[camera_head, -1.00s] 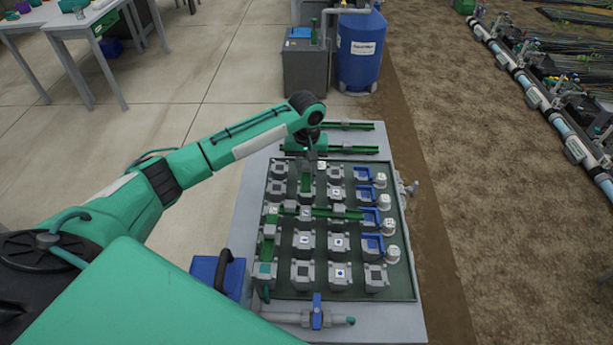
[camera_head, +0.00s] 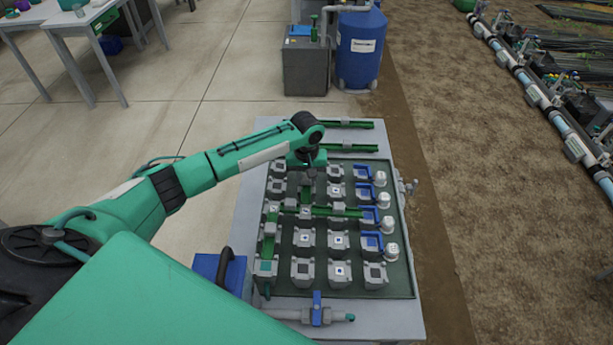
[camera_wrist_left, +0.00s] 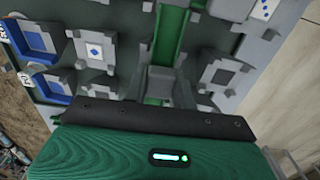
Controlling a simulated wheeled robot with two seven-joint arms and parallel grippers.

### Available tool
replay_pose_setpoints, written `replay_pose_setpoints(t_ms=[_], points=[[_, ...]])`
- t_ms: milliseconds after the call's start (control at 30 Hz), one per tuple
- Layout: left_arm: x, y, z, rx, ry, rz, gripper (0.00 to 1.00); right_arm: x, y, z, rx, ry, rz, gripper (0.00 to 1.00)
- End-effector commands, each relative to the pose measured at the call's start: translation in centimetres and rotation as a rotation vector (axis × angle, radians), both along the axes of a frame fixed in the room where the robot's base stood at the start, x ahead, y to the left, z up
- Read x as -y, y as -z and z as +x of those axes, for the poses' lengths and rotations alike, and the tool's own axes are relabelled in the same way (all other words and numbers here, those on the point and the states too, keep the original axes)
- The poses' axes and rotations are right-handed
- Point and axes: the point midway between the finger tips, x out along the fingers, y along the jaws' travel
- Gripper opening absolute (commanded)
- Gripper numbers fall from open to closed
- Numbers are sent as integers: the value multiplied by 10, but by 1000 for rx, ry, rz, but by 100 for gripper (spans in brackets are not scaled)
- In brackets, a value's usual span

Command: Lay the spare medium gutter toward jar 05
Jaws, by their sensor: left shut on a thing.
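My left gripper (camera_head: 308,178) is over the back left part of the board, its jaws pointing down. It is shut on a green gutter, which also shows in the left wrist view (camera_wrist_left: 172,32), running up the picture from the grey jaws (camera_wrist_left: 160,82). The lower end of this gutter is hidden by the gripper, so I cannot tell whether it touches the board. Several white-capped jars (camera_head: 383,200) stand along the board's right side. Their labels are too small to read, so I cannot tell which is jar 05. My right gripper is out of view.
The dark green board (camera_head: 320,293) carries several grey blocks (camera_head: 304,238) and laid green gutters (camera_head: 335,211). Blue brackets (camera_head: 371,242) stand beside the jars. Two more green gutters (camera_head: 346,124) lie at the table's back. A blue box (camera_head: 218,272) is at the front left.

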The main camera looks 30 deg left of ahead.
Motion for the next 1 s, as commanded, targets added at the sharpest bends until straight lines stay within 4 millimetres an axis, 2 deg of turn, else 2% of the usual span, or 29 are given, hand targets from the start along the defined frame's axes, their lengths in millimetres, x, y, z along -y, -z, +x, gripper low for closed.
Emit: replay_pose_setpoints(t_ms=[233,267,367,667,767,867,1000], points=[[0,5,0,-1,-1,0,3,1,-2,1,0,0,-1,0],[0,6,0,-1,-1,0,29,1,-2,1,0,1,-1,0],[0,5,0,-1,0,0,48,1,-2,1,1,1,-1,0],[0,4,0,0,0,0,49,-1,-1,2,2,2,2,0],[-1,-2,1,3,1,0,49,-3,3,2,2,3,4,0],[0,-17,1,3,1,-2,49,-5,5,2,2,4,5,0],[0,-48,1,5,1,-1,49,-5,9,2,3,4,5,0]])
